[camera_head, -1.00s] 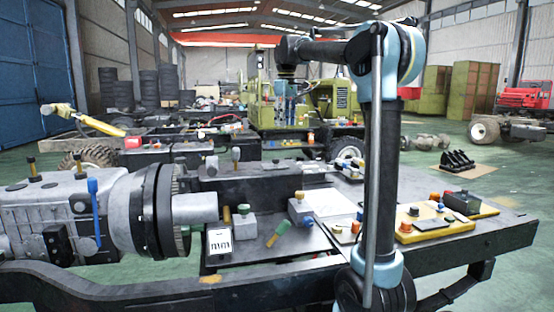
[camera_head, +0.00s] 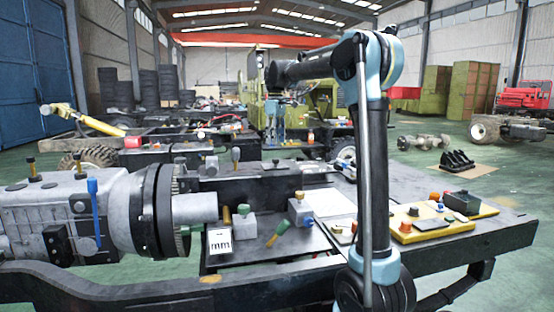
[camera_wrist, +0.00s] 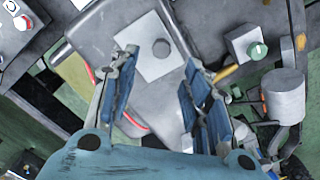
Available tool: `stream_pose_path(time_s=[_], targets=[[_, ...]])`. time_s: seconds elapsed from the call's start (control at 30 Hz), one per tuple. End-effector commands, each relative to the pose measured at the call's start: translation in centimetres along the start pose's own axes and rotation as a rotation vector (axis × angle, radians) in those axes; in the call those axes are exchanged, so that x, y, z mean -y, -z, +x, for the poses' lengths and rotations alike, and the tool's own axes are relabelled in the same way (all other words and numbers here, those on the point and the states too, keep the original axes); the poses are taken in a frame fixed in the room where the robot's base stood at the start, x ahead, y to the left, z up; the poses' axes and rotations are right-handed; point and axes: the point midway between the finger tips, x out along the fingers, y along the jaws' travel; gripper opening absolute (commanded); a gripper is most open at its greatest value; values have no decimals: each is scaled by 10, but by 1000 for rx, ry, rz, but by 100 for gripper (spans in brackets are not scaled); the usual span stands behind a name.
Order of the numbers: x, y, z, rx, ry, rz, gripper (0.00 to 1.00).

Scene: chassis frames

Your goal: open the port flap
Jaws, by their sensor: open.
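My gripper (camera_head: 274,118) hangs pointing down beyond the dark bench, with its blue fingers apart. In the wrist view my gripper (camera_wrist: 158,64) is open and empty. Between and beyond its fingertips is a pale square plate (camera_wrist: 135,56) with a round grey disc on it, on a grey rounded housing (camera_wrist: 205,25). This plate may be the port flap; I cannot tell for certain, nor whether it is shut. The fingers do not clearly touch it. I cannot make out the plate in the head view.
A grey block with a green-topped knob (camera_wrist: 246,46) and a grey cylinder (camera_wrist: 284,95) lie right of the fingers. In the head view, a large grey gearbox (camera_head: 75,215) stands left, and a yellow control panel (camera_head: 440,224) lies on the bench at right.

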Motion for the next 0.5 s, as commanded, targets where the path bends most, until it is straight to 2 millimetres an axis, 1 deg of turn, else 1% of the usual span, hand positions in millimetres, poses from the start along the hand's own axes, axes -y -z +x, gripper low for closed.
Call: stream_pose_path(time_s=[0.03,0.1,0.3,0.5], targets=[[0,0,9,0,0,0,44],[0,0,22,0,0,0,44],[0,0,55,0,0,0,44],[0,0,77,0,0,0,44]])
